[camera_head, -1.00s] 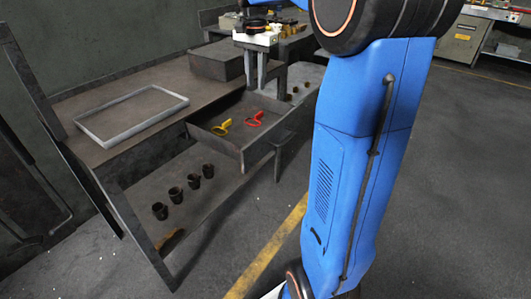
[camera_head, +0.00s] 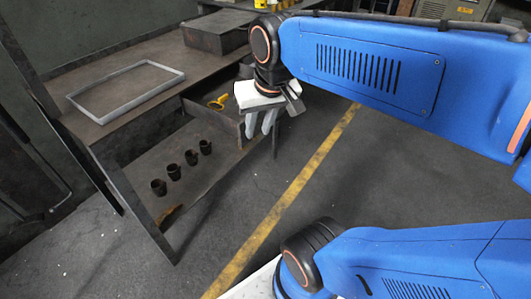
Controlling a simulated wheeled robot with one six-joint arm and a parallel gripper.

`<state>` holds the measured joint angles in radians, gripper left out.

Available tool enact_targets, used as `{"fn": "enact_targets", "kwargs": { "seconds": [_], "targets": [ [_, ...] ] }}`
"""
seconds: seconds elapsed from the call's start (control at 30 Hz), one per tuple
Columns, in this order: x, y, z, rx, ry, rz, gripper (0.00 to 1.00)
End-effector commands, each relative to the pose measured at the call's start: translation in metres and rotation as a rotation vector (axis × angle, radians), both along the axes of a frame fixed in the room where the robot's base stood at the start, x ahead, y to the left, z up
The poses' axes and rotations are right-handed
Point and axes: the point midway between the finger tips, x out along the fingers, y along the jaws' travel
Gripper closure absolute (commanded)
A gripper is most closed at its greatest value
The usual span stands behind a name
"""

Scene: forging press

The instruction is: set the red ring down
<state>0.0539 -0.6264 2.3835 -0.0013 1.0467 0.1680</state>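The red ring does not show now; my gripper's white body covers the part of the open drawer (camera_head: 232,127) where it lay earlier. My gripper (camera_head: 261,134) hangs with its fingers down in front of the drawer's right side. Its grey fingers stand apart, with no red thing visible between them. A yellow ring with a handle (camera_head: 217,102) lies in the drawer, left of my gripper.
A grey rectangular frame (camera_head: 98,117) lies on the bench top (camera_head: 122,122). A dark box (camera_head: 215,42) stands at the back. Several dark cups (camera_head: 174,172) stand on the lower shelf (camera_head: 200,184). The floor (camera_head: 370,180) to the right is open.

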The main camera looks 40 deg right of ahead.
Motion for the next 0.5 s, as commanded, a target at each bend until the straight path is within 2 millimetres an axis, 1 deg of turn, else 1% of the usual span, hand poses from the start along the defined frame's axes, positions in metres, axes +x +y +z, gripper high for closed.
{"fn": "enact_targets", "kwargs": {
  "seconds": [0.03, 0.1, 0.2, 0.33, 0.5],
  "targets": [
    [-0.012, 0.004, -0.008, -0.01, -0.016, 0.04, 0.74],
    [-0.025, 0.008, -0.019, -0.026, -0.033, 0.093, 0.74],
    [-0.039, 0.012, -0.032, -0.046, -0.055, 0.156, 0.74],
    [-0.049, 0.015, -0.042, -0.06, -0.071, 0.202, 0.74],
    [-0.052, 0.015, -0.046, -0.065, -0.075, 0.216, 0.74]
  ]
}}
